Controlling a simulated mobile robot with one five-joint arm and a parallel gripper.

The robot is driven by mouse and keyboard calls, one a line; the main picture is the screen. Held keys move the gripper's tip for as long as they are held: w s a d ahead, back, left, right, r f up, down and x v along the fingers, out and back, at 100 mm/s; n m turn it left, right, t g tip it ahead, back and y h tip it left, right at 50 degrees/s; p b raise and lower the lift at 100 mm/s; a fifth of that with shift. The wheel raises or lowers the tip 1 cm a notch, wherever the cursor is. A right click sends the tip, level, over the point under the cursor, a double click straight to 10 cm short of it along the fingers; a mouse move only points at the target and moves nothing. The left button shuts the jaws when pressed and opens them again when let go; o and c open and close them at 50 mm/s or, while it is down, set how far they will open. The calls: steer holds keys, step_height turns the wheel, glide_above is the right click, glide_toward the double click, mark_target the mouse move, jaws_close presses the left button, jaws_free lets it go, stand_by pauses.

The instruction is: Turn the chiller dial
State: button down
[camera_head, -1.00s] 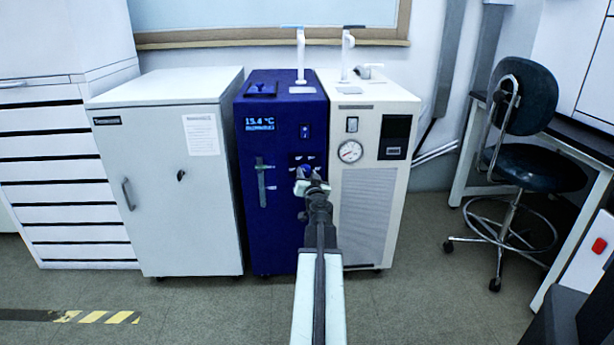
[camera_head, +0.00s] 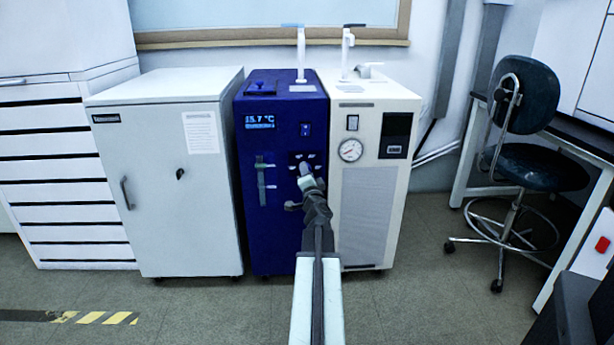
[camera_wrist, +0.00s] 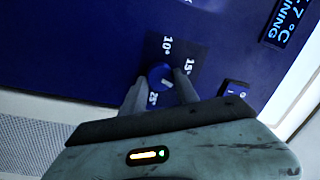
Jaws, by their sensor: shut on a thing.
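The dark blue chiller (camera_head: 265,225) stands in the middle of the head view. Its lit display (camera_head: 259,122) reads about 15.7 °C and also shows at the top right of the wrist view (camera_wrist: 286,24). The chiller dial (camera_wrist: 160,73) is a small blue knob with a pale pointer mark on a dark plate marked 10°, 15° and 25°. My gripper (camera_wrist: 160,80) is shut on the dial, one finger on each side. In the head view my gripper (camera_head: 305,172) largely hides the dial.
A white cabinet (camera_head: 165,195) stands close on the chiller's left. A cream unit with a gauge (camera_head: 365,190) adjoins it on the right. A rocker switch (camera_wrist: 234,90) is beside the dial plate. A stool (camera_head: 528,165) is farther right. The floor in front is open.

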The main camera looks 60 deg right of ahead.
steer(key=shift+d+m+h, duration=0.1)
steer(key=shift+m+h, duration=0.2)
steer(key=shift+m, duration=0.9)
steer(key=c, duration=0.9)
jaws_free()
steer(key=shift+f, duration=0.1)
